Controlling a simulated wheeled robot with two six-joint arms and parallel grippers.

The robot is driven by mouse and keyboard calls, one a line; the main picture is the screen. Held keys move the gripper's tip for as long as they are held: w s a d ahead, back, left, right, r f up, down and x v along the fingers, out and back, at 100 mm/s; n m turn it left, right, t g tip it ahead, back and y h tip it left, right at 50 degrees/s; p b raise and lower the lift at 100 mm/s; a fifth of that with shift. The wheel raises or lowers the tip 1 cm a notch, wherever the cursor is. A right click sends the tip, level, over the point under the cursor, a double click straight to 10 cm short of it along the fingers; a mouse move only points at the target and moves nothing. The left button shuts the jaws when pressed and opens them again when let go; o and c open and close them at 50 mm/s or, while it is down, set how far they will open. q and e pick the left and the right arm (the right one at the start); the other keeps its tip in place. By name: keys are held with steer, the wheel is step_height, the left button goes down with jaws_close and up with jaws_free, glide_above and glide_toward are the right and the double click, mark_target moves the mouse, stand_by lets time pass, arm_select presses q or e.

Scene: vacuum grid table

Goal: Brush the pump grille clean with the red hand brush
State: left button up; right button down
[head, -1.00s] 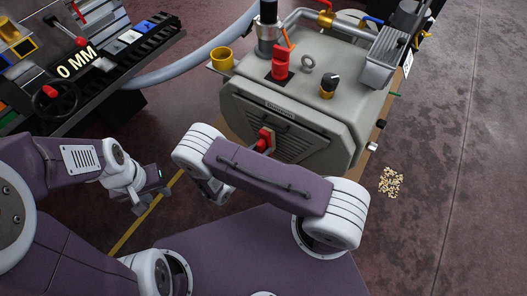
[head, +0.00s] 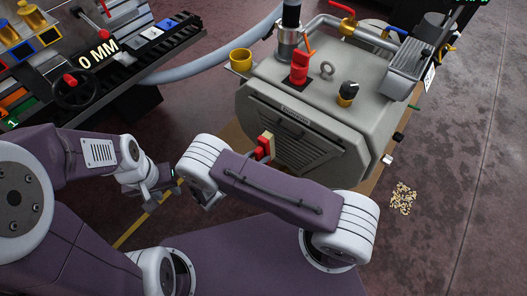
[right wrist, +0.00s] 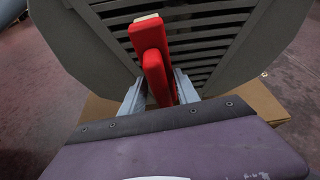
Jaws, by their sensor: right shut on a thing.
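The pump (head: 315,105) is a grey housing with a dark slatted grille (head: 308,150) on its front face; the slats fill the top of the right wrist view (right wrist: 225,38). The red hand brush (head: 263,148) stands upright in front of the grille's left part. In the right wrist view the brush (right wrist: 157,60) shows a pale strip at its upper end. My right gripper (right wrist: 158,92) is shut on its lower part; whether the brush touches the slats I cannot tell. My left gripper (head: 167,190) hangs apart from the pump at left; its fingers are too small to read.
A bench with a handwheel (head: 77,90) stands at far left, with a grey hose (head: 210,62) behind. A patch of pale debris (head: 403,198) lies on the open floor at right.

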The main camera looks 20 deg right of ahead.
steer(key=shift+s+a, duration=0.65)
steer(key=shift+a, duration=0.2)
steer(key=shift+s+a, duration=0.9)
steer(key=shift+a, duration=0.3)
